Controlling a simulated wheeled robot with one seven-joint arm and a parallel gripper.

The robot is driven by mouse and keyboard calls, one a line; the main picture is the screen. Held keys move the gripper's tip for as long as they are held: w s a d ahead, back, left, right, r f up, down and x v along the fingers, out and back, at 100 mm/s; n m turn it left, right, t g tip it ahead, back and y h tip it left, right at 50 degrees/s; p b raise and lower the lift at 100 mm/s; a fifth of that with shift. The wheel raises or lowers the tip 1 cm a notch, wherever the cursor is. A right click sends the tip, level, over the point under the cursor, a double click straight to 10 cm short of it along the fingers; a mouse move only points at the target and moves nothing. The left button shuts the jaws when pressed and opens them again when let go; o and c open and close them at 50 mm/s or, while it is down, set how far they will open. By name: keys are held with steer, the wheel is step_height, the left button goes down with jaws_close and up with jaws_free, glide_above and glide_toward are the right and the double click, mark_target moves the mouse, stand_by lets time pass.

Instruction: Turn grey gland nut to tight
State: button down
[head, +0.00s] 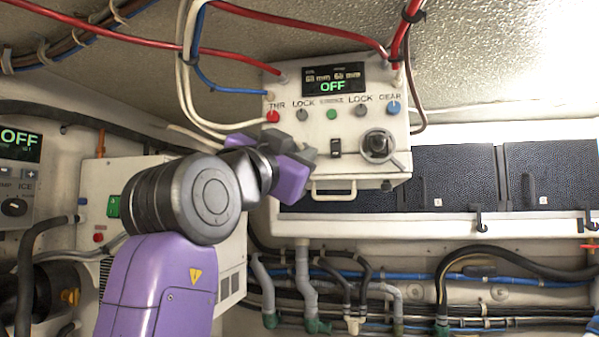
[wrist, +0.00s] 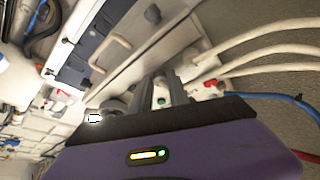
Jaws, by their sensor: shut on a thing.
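The white control box (head: 352,160) hangs under the textured ceiling, its display (head: 334,78) reading OFF in green. My gripper (head: 308,152) is at the box's lower left front, with its dark fingers pointing at the box. In the wrist view, the two fingers (wrist: 168,88) stand close together against the box area, shut on a small part. That part is hidden by the fingers in both views; I take it to be the grey gland nut, but its shape and how tight it sits cannot be seen.
A handle (head: 334,193) sticks out below. White cables (head: 190,100) and red cables (head: 310,22) run close by.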

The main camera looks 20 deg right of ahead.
steer(key=m+g, duration=0.1)
steer(key=m, duration=0.2)
steer(key=m+g, duration=0.2)
steer(key=m, duration=0.2)
steer(key=shift+w+a+r+h, duration=0.1)
steer(key=shift+r+h, duration=0.1)
steer(key=shift+h, duration=0.2)
steer(key=shift+a+m+g+y+p, duration=0.15)
steer(key=shift+m+g+p, duration=0.3)
steer(key=shift+m, duration=0.6)
steer(key=shift+d+m+g+y+p, duration=0.15)
steer(key=shift+m+g+p, duration=0.25)
steer(key=shift+m, duration=0.65)
steer(key=shift+a, duration=0.1)
steer(key=c, duration=1.3)
jaws_free()
steer(key=shift+o, duration=0.2)
steer(key=b+v, duration=0.2)
steer(key=v, duration=0.5)
steer(key=shift+a, duration=0.35)
